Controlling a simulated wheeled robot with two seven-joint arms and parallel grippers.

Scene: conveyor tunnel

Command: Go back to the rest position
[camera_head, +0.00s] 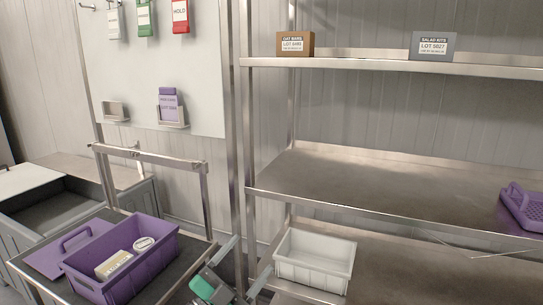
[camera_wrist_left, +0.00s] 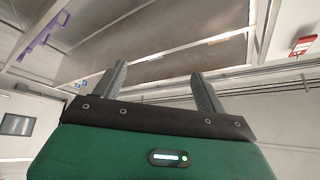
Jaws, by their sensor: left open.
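My left gripper (camera_head: 243,265) is low in the head view, between the cart and the shelf rack. Its green body shows at the bottom edge and its two grey fingers are spread apart. In the left wrist view the gripper (camera_wrist_left: 158,72) is open, with nothing between its fingers. My right gripper is in neither view.
A purple tote (camera_head: 160,267) holding a box and a round item stands on a cart at the lower left. A white bin (camera_head: 330,265) sits on the low shelf right of my gripper. The middle shelf (camera_head: 370,185) is mostly bare. A purple basket (camera_head: 520,212) is at right.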

